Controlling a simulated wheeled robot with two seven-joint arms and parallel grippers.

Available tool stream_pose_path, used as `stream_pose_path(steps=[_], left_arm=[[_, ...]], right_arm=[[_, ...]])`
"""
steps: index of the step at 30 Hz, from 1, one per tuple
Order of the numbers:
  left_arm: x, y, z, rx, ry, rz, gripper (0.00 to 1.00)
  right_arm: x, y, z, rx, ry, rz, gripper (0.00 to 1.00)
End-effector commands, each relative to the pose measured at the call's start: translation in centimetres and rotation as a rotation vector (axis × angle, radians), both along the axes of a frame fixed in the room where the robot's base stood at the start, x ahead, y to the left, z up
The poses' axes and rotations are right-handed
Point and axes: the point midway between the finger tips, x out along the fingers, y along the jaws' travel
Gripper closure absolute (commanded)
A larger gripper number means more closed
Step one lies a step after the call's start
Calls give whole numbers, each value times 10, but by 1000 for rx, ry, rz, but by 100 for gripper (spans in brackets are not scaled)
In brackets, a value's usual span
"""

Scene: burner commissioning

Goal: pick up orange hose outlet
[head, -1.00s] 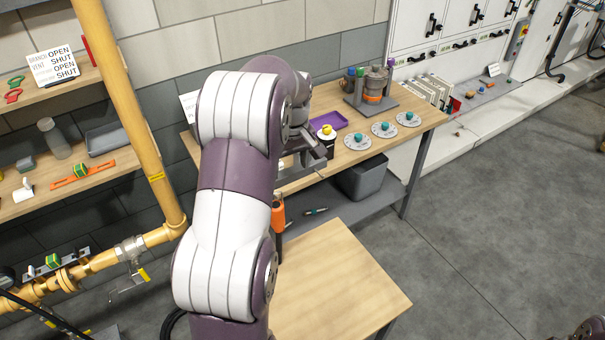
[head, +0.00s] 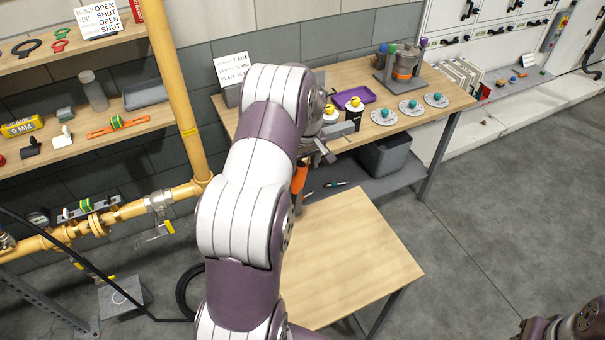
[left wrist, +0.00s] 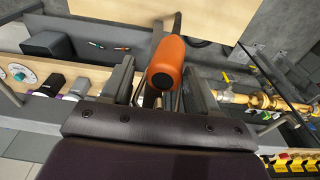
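An orange rounded cylinder (head: 299,178), which looks like the hose outlet, is upright beside the wooden workbench, below my left gripper (head: 322,150). Its lower part is dark. In the left wrist view the orange cylinder (left wrist: 166,62) shows end-on between my two grey fingers, with a gap visible on each side. The left gripper is open and its fingers look clear of the cylinder. My left arm hides part of the area behind it in the head view. Only a piece of my right arm shows at the bottom right; its gripper is out of view.
The workbench (head: 345,75) carries a purple tray (head: 366,94), grey discs with teal knobs (head: 411,108) and a burner assembly (head: 405,65). A grey bin (head: 388,155) sits on its lower shelf. A lower wooden table (head: 350,265) is bare. Yellow piping (head: 180,100) runs at left.

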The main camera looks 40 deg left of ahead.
Motion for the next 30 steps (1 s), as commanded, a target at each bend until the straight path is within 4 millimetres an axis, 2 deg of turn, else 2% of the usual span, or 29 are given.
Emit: stream_pose_path(steps=[1, 3, 5, 17, 23, 26, 30], left_arm=[[0, 0, 0, 0, 0, 0, 59], [0, 0, 0, 0, 0, 0, 82], [0, 0, 0, 0, 1, 0, 100], [0, 0, 0, 0, 1, 0, 100], [1, 0, 8, 2, -3, 0, 100], [-6, -14, 11, 1, -1, -3, 100], [-23, -45, 9, 1, -1, -5, 100]], right_arm=[[0, 0, 0, 0, 0, 0, 57], [0, 0, 0, 0, 0, 0, 57], [0, 0, 0, 0, 0, 0, 57], [0, 0, -1, 0, 0, 0, 57], [0, 0, -17, 0, 0, 0, 57], [0, 0, -26, 0, 0, 0, 57], [0, 0, -45, 0, 0, 0, 57]])
